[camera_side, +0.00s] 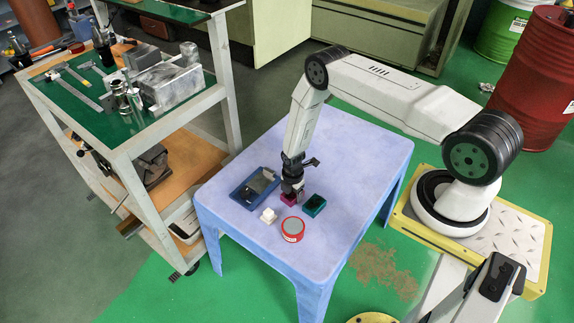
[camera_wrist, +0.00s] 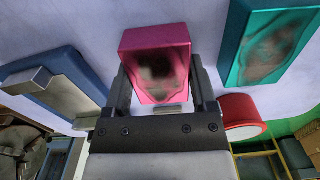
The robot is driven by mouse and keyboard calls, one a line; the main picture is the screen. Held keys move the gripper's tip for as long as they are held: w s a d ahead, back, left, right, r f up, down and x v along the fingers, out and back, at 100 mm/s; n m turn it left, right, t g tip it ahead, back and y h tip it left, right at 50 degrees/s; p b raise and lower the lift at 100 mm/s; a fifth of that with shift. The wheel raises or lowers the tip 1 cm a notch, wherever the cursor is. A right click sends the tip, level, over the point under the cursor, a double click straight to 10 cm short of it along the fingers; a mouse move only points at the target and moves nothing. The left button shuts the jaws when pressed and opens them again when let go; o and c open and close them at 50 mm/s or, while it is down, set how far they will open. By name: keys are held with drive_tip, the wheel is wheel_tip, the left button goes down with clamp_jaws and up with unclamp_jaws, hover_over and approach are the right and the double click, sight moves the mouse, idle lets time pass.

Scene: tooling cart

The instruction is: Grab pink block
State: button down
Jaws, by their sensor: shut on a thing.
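The pink block (camera_wrist: 157,50) is in the middle of the wrist view, between the two fingers of my gripper (camera_wrist: 160,92). Its face has a dark smudged patch. My gripper is shut on it, one finger at each side. In the side view my gripper (camera_side: 292,194) points down at the table, and the pink block (camera_side: 288,200) shows at its tip, partly hidden by the fingers. I cannot tell whether the block touches the table.
A teal-green block (camera_side: 314,205) is close on the right. A red round tin (camera_side: 292,229) and a white piece (camera_side: 268,215) stand in front. A blue tray (camera_side: 247,191) lies on the left. The pale blue table (camera_side: 350,160) is clear toward the back and right.

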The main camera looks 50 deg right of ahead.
drive_tip(key=shift+r, duration=0.2)
drive_tip(key=shift+r, duration=0.85)
drive_tip(key=s+a+r, duration=0.2)
drive_tip(key=s+r, duration=0.8)
drive_tip(key=s, duration=0.3)
drive_tip(key=shift+s+a+r, duration=0.4)
drive_tip(key=shift+w, duration=0.1)
